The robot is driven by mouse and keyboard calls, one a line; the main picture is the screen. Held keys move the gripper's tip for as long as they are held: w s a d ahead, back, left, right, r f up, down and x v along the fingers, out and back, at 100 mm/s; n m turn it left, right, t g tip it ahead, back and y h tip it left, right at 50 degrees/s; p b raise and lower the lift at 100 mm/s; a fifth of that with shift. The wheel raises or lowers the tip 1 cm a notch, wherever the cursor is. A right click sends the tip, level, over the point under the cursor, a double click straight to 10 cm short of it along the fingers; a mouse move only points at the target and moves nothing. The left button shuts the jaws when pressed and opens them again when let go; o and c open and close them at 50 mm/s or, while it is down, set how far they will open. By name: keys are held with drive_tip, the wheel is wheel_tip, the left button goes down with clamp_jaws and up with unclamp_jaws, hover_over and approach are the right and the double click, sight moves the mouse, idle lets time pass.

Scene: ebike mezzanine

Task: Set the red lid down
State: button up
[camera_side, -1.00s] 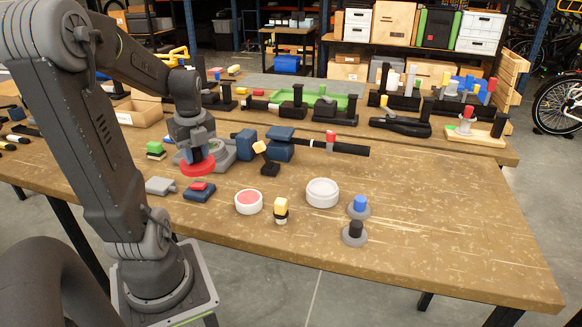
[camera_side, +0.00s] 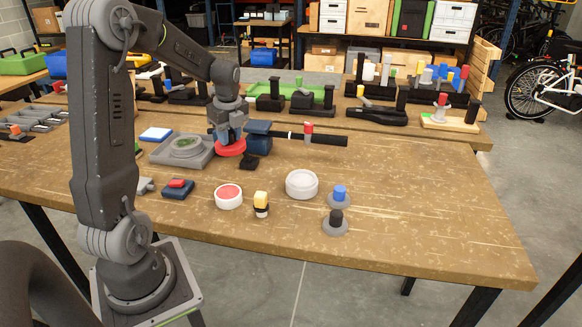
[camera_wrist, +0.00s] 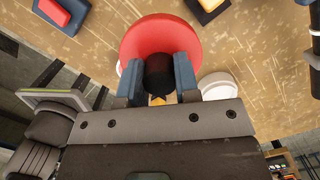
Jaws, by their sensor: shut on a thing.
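The red lid (camera_side: 230,148) is a flat disc, held under my gripper (camera_side: 229,138) a little above the wooden table (camera_side: 400,200). In the wrist view the red lid (camera_wrist: 160,36) has a black knob (camera_wrist: 159,74), and the blue fingers of my gripper (camera_wrist: 159,82) are shut on this knob from both sides. In the side view the knob is hidden by the fingers.
A white round container (camera_side: 301,184) and a white one with a red top (camera_side: 228,196) stand toward the front. A dark blue block (camera_side: 258,133) and a black piece (camera_side: 250,162) stand close to the lid. The table's right side is clear.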

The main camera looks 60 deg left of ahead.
drive_tip(key=w+d+f, duration=0.1)
drive_tip(key=w+f, duration=0.1)
drive_tip(key=w+d+f, duration=0.2)
drive_tip(key=w, duration=0.1)
drive_tip(key=w+d+f, duration=0.2)
drive_tip(key=w, duration=0.1)
drive_tip(key=shift+w+d, duration=0.15)
drive_tip(key=shift+w, duration=0.05)
drive_tip(key=shift+f, duration=2)
drive_tip(key=shift+f, duration=0.1)
drive_tip(key=shift+f, duration=0.1)
drive_tip(key=o, duration=0.9)
